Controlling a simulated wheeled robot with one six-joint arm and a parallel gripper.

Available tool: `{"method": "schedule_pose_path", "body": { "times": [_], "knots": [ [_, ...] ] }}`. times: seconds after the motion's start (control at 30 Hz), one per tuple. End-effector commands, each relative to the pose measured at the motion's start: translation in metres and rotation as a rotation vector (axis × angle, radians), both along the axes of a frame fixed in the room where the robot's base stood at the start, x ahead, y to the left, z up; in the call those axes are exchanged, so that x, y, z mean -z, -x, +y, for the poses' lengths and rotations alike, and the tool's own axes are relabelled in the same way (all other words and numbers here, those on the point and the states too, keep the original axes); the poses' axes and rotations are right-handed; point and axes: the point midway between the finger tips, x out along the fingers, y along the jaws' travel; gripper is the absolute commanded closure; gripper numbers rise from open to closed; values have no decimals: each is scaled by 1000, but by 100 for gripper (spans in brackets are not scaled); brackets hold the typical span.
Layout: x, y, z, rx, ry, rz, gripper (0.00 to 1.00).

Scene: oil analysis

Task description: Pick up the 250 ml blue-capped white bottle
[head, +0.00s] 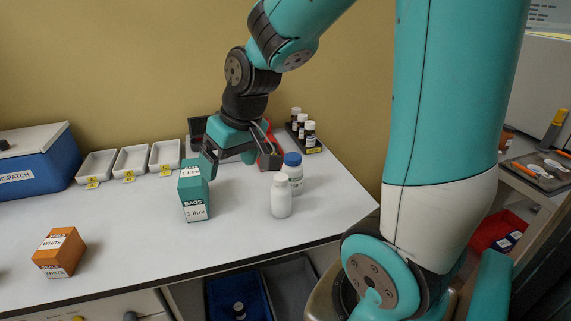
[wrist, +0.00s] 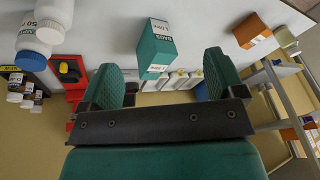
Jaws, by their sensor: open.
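The white bottle with the blue cap (head: 296,174) stands upright on the bench, right of my gripper (head: 241,163). A plain white bottle with a white cap (head: 281,199) stands in front of it and hides part of its lower left side. In the wrist view the blue-capped bottle (wrist: 32,42) is at the upper left, outside the span of my fingers, beside the plain white bottle (wrist: 58,12). My gripper (wrist: 160,66) is open with nothing between its fingers. The picture does not show the bottle's full label.
A teal bags box (head: 194,193) stands just in front of my gripper. A red and black item (head: 270,158) and a rack of dark vials (head: 309,146) are behind the bottles. White trays (head: 131,160) line the wall. An orange seals box (head: 60,252) is front left.

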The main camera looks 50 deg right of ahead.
Motion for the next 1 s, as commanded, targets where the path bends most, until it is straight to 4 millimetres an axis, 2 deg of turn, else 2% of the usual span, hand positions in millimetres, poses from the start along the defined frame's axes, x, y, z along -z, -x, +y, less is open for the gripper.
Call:
{"method": "schedule_pose_path", "body": {
  "times": [0.03,0.1,0.2,0.3,0.43,0.8,1.0],
  "knots": [
    [-13,-12,-45,125,32,-6,12],
    [-13,-19,-99,261,80,-20,12],
    [-13,-16,-161,405,142,-29,12],
    [-11,-9,-199,491,182,-30,12],
    [0,-8,-218,526,202,-30,12],
    [67,-30,-232,522,200,-29,12],
    [95,-40,-239,522,200,-32,12]
  ]
}}
